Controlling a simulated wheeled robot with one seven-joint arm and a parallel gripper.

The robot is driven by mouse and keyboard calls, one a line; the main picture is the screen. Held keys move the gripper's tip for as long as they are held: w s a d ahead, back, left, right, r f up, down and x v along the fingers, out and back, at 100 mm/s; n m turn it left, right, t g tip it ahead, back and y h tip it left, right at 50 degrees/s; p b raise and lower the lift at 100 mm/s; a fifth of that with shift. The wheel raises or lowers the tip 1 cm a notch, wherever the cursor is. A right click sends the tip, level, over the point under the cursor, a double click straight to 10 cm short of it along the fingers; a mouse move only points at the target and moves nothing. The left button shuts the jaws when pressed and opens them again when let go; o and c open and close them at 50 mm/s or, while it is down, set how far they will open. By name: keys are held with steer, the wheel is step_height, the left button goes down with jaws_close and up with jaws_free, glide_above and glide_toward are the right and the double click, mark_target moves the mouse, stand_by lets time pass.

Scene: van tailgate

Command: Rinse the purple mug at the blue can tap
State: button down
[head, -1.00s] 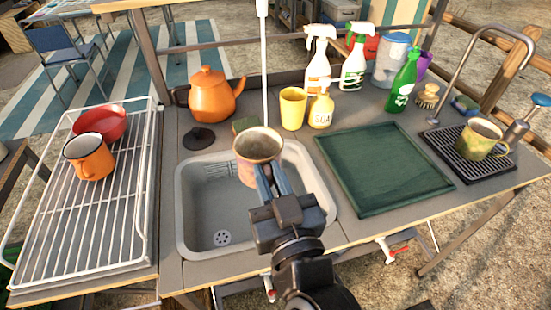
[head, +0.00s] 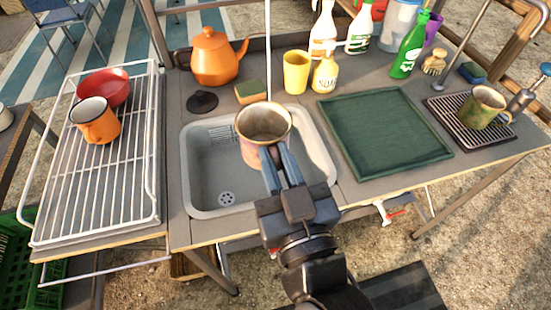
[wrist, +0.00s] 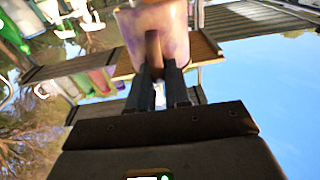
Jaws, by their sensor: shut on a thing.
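A mug (head: 264,124) with a pinkish-purple outside and a dingy, brownish inside is held upright above the sink (head: 196,190), near its back right part. My gripper (head: 270,162) is shut on the mug's handle, on the side toward me. In the wrist view the mug (wrist: 150,30) shows purple and pale patches, and its brown handle (wrist: 153,50) sits between the fingers (wrist: 157,90). A tap with a blue knob (head: 545,69) shows at the far right edge, partly cut off. I cannot tell a blue can in the head view.
A wire rack (head: 135,180) with an orange mug (head: 97,122) and red bowl (head: 110,85) stands left. Behind the sink are an orange teapot (head: 213,60), sponge (head: 250,92), yellow cup (head: 296,72) and bottles. A green tray (head: 385,130) and a drip grid with a green mug (head: 482,108) lie right.

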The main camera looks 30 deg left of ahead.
mark_target(281, 125)
steer(key=shift+w+a+f+b, duration=0.3)
steer(key=shift+w+a, duration=0.4)
steer(key=shift+w, duration=0.5)
steer(key=shift+w+a+f+b, duration=0.25)
steer(key=shift+w+a, duration=0.5)
steer(key=shift+w, duration=0.45)
steer(key=shift+w+a+f+b, duration=0.3)
steer(key=shift+w+a, duration=0.4)
steer(key=shift+w, duration=0.5)
steer(key=shift+w+a+f+b, duration=0.25)
steer(key=shift+w+a+b, duration=0.15)
steer(key=shift+w+b, duration=0.15)
steer(key=shift+w+a+f+b, duration=0.1)
steer(key=shift+w+a+b, duration=0.25)
steer(key=shift+w, duration=0.3)
steer(key=shift+w+a+f+b, duration=0.1)
steer(key=shift+w+a+b, duration=0.25)
steer(key=shift+w, duration=0.25)
steer(key=shift+w+d+b, duration=0.1)
steer(key=shift+d+b, duration=0.1)
steer(key=shift+b, duration=0.15)
steer(key=shift+w+d+b, duration=0.25)
steer(key=shift+d+b, duration=0.05)
steer(key=shift+b, duration=0.05)
steer(key=shift+s+a+r, duration=0.1)
steer(key=shift+a, duration=0.05)
